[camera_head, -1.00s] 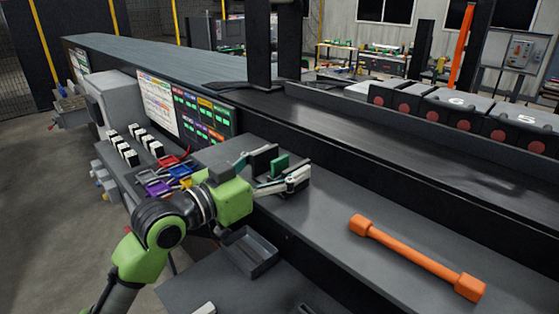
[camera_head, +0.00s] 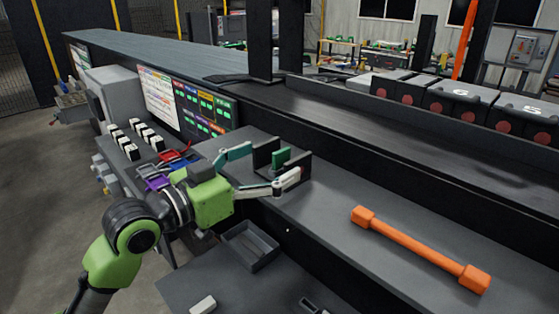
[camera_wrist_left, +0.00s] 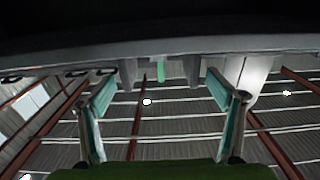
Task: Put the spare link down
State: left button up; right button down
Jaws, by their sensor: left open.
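A small green block, which looks like the spare link (camera_head: 281,158), stands between the dark upright walls of a holder (camera_head: 263,156) on the grey bench. It also shows in the left wrist view (camera_wrist_left: 160,72), beyond the fingers. My left gripper (camera_head: 272,163) is open, with its teal finger and pale finger spread to either side of the holder. In the left wrist view the two fingers (camera_wrist_left: 160,82) are wide apart with nothing gripped between them. My right gripper is out of view.
An orange bar with block ends (camera_head: 420,248) lies on the bench to the right. An empty dark tray (camera_head: 250,246) sits below the bench edge. Coloured clips (camera_head: 158,181) and black-and-white switches (camera_head: 130,151) are near my left arm. The bench between holder and bar is clear.

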pick_arm(q)
jog(key=b+v, duration=0.2)
jog(key=v, duration=0.6)
